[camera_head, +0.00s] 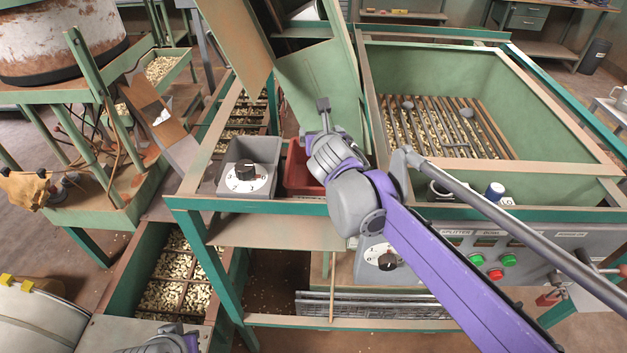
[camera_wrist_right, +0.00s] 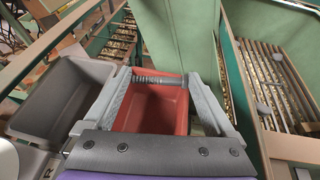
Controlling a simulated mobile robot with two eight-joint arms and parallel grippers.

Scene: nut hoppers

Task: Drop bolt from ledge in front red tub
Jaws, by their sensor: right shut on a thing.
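The bolt (camera_wrist_right: 158,79) is a dark grey threaded rod. It lies crosswise between the fingertips of my right gripper (camera_wrist_right: 157,77) in the right wrist view, its ends against the two fingers. The red tub (camera_wrist_right: 152,112) is open and shows behind and below the bolt in that view. In the head view the red tub (camera_head: 298,172) stands on the ledge, partly hidden by my right wrist. My right gripper also shows there (camera_head: 323,106), beyond the tub's visible part. Only a piece of my left arm shows at the bottom.
A grey bin (camera_wrist_right: 60,98) stands left of the red tub, behind a white dial (camera_head: 244,178). A slanted green panel (camera_head: 318,80) rises behind the tub. A large green hopper (camera_head: 430,65) with a barred grate is at the right, with a control panel (camera_head: 505,262) below.

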